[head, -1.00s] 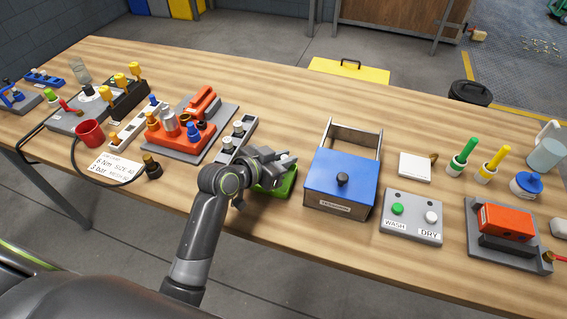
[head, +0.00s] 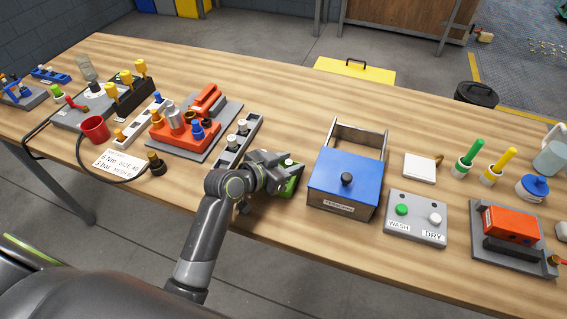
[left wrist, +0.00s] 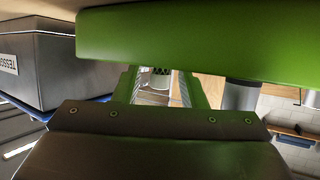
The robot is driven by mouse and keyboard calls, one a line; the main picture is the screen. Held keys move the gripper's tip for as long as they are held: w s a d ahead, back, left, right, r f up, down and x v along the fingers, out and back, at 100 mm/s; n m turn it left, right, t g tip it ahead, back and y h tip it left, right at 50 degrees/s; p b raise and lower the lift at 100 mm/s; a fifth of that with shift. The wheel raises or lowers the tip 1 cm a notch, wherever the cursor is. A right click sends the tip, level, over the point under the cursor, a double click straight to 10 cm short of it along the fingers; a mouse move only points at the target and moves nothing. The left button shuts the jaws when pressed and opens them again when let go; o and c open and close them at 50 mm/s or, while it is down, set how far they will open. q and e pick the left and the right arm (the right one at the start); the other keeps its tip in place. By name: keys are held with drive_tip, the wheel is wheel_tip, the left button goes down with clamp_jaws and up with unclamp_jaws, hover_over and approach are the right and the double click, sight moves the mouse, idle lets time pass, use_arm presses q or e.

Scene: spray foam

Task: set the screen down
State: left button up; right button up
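In the head view the arm hides the fingertips' inner side. My right gripper is not in view.
The box with the blue lid (head: 343,182) stands just right of the gripper. A grey rack (head: 225,155) with capped pieces lies behind it to the left, and an orange fixture (head: 178,138) beyond that. The wash and dry button panel (head: 416,222) is farther right.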

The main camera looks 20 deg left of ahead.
use_arm(q)
drive_tip(key=v, duration=1.1)
drive_tip(key=shift+r+b, duration=0.1)
drive_tip(key=shift+b, duration=0.2)
drive_tip(key=shift+s+a+r, duration=0.2)
drive_tip(key=shift+s, duration=0.2)
